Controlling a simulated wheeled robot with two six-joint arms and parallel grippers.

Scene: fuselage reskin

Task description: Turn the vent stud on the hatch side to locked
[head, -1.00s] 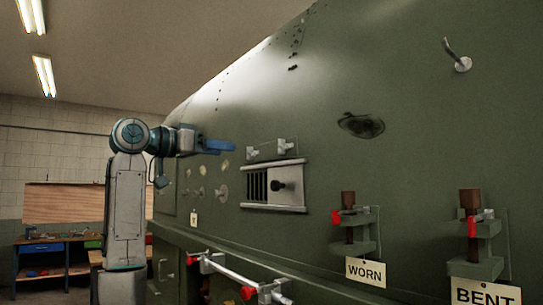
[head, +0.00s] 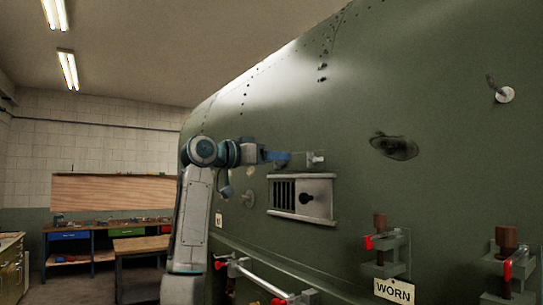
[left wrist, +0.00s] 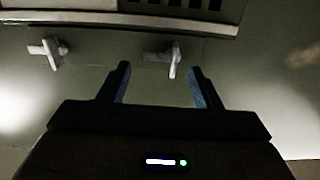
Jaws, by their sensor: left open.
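The louvred vent (head: 318,190) with a black knob sits on the green fuselage side. Its edge and dark slots show at the top of the left wrist view (left wrist: 110,17). Two pale studs with cross handles stand beside the vent's edge. One stud (head: 316,160) shows in the head view and at the left of the left wrist view (left wrist: 47,52). The other stud (left wrist: 168,55) is just beyond my left fingertips, in line with their gap; in the head view my gripper hides it. My left gripper (head: 285,158) is open and empty (left wrist: 161,82). My right gripper is out of view.
Clamps with red handles (head: 385,242) stick out at the right, by a WORN sign (head: 394,291). A rail with red ends (head: 255,275) runs below the vent. A dark oval opening (head: 395,146) is at upper right. Workbenches (head: 105,240) stand at the far left.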

